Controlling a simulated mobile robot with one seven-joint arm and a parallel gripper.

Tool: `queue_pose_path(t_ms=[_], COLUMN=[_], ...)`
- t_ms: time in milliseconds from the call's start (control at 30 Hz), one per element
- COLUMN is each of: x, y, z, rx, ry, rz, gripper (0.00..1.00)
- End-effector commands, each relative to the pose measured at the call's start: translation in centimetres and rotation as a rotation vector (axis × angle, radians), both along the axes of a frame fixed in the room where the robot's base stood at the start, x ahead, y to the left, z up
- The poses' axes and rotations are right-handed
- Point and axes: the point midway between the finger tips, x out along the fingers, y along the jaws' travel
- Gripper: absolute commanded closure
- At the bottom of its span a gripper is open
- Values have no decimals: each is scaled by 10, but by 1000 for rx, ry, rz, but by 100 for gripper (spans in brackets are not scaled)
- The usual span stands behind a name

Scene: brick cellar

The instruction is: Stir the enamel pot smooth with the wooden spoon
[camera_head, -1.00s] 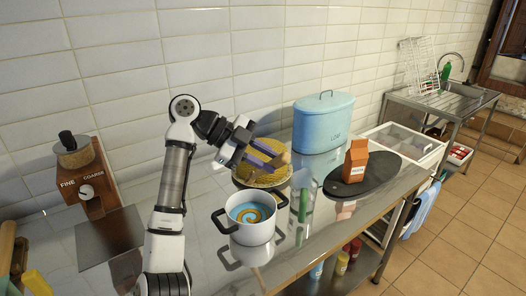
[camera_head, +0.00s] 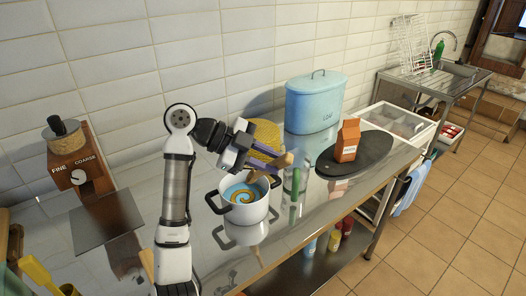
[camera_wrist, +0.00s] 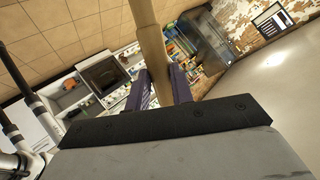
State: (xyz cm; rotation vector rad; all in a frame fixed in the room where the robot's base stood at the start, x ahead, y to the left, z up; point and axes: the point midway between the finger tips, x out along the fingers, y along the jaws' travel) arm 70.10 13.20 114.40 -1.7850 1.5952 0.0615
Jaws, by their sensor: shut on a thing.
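The white enamel pot (camera_head: 245,213) with black handles stands on the steel counter in the head view. A blue and orange swirl (camera_head: 243,194) shows inside it. My gripper (camera_head: 272,160), with purple fingers, is above and just behind the pot's right side. It is shut on the wooden spoon (camera_head: 283,160), a short part of which shows at the fingertips. In the wrist view the spoon's pale handle (camera_wrist: 150,45) runs up between the fingers (camera_wrist: 160,88). The spoon's lower end is not clear, and I cannot tell whether it touches the pot's contents.
A round yellow thing (camera_head: 265,135) stands behind my gripper. A blue lidded bin (camera_head: 316,105) and an orange carton (camera_head: 347,141) on a dark board (camera_head: 375,151) are to the right. A grinder (camera_head: 72,150) stands at the left. The counter's front edge is near the pot.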

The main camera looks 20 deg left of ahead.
Motion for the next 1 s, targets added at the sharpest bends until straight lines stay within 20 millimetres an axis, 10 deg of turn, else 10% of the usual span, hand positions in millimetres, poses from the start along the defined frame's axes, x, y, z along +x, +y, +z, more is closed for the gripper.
queue_pose_path(t_ms=[567, 1000], x=[-26, -10], y=[-33, -13], z=[-22, -50], rx=[-1, 1], ry=[0, 1], rz=[0, 1], gripper=[100, 100])
